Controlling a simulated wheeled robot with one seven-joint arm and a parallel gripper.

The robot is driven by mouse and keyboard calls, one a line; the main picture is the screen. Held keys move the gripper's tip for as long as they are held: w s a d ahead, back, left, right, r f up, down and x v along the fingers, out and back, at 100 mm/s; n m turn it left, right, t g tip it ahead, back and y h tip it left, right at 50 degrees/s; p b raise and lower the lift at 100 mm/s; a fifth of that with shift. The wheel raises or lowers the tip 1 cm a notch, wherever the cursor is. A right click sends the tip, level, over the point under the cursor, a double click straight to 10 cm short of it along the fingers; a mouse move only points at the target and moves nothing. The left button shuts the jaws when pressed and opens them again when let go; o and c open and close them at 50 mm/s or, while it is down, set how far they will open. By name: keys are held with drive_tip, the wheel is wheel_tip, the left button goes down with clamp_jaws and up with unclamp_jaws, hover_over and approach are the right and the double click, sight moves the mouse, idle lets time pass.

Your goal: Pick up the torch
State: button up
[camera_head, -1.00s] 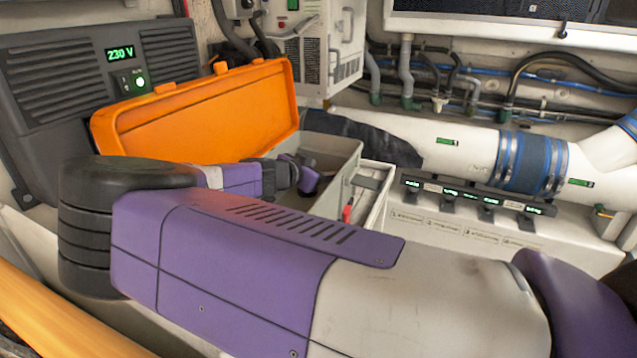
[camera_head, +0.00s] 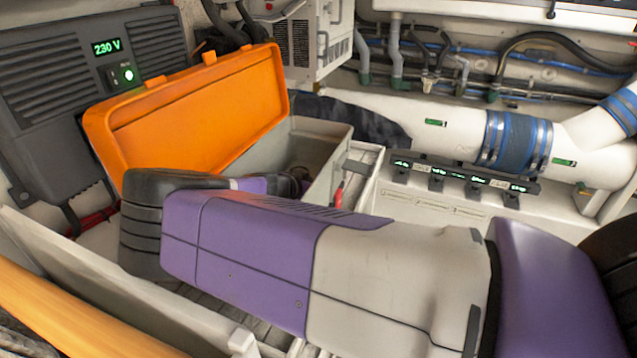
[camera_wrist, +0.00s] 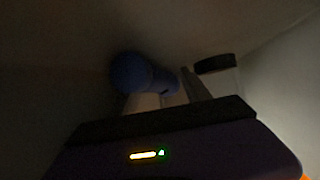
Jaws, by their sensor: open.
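In the wrist view, which is very dark, a blue rounded cylinder (camera_wrist: 131,72) lies ahead of my gripper (camera_wrist: 178,82). It may be the torch, but I cannot tell for sure. Pale, finger-like shapes stand beside it, the right one with a black end; the jaws are apart. I cannot tell whether the blue cylinder lies between them or touches one. In the head view, my arm reaches into the grey toolbox (camera_head: 333,140) with its orange lid (camera_head: 190,115) open. The gripper's fingers and most of the box's inside are hidden there.
A dark 230 V unit (camera_head: 60,100) stands behind the lid at left. A white pipe with a blue sleeve (camera_head: 515,142) and a white switch panel (camera_head: 450,205) are at right. A red-handled item (camera_head: 339,195) is by the box's right side. An orange-yellow tube (camera_head: 70,310) crosses the lower left.

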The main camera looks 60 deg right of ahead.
clamp_jaws()
drive_tip(key=shift+r, duration=0.15)
idle(0.4)
